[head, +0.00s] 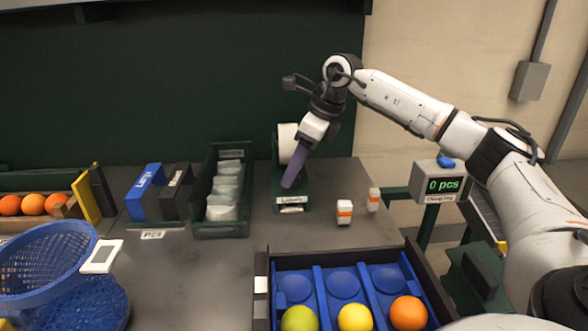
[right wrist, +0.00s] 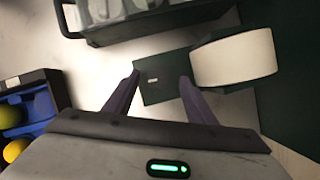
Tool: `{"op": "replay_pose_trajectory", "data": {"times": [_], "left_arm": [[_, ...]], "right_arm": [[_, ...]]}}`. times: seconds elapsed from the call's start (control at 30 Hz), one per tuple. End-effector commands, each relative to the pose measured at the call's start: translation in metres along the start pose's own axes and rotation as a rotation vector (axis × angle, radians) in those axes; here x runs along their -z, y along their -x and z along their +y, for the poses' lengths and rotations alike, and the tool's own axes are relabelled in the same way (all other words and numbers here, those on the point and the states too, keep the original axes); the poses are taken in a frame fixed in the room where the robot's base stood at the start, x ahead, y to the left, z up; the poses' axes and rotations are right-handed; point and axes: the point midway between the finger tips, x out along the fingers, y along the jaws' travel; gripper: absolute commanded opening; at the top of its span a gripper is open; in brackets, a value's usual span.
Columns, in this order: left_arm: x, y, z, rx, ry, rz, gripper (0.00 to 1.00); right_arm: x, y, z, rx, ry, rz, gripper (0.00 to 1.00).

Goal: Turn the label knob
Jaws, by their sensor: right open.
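The label dispenser (head: 292,199) is a dark green stand with a white roll (head: 287,135), at the back of the table right of the middle. Its front plate reads "Labels". I cannot make out a knob on it. My right gripper (head: 292,178) points down in front of the roll, over the dispenser's base, and covers part of it. In the right wrist view, the fingers of my right gripper (right wrist: 158,88) are apart with nothing held. The dispenser's green base (right wrist: 163,92) shows between and beyond them, and the white roll (right wrist: 235,60) lies right of the right finger.
A green bin of clear packets (head: 221,229) stands left of the dispenser. Two small white-and-orange containers (head: 344,212) stand right of it. A divided crate (head: 342,258) with fruit is at the front, a blue basket (head: 45,262) at left. A counter display (head: 441,185) reads "0 pcs".

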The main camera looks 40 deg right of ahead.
Motion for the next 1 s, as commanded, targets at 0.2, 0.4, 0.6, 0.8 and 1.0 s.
{"op": "replay_pose_trajectory", "data": {"times": [0.2,0.4,0.6,0.8,1.0], "left_arm": [[0.0091,-0.0022,-0.0014,0.002,-0.003,0.016,0.31],[0.0090,-0.0021,-0.0017,0.002,-0.002,0.016,0.31],[0.0071,-0.0014,-0.0021,0.003,-0.001,0.013,0.31],[0.0046,-0.0002,-0.0020,0.003,0.000,0.008,0.31],[0.0055,0.0017,-0.0020,0.004,0.001,0.006,0.31]], "right_arm": [[-0.0003,-0.0070,-0.0001,0.001,0.001,-0.001,0.51],[-0.0003,-0.0068,0.0001,0.000,0.001,-0.001,0.44],[-0.0003,-0.0067,0.0000,0.000,0.001,-0.001,0.10],[-0.0002,-0.0064,0.0001,0.004,-0.009,0.000,0.10],[0.0000,-0.0063,0.0011,0.028,-0.065,0.001,0.10]]}}
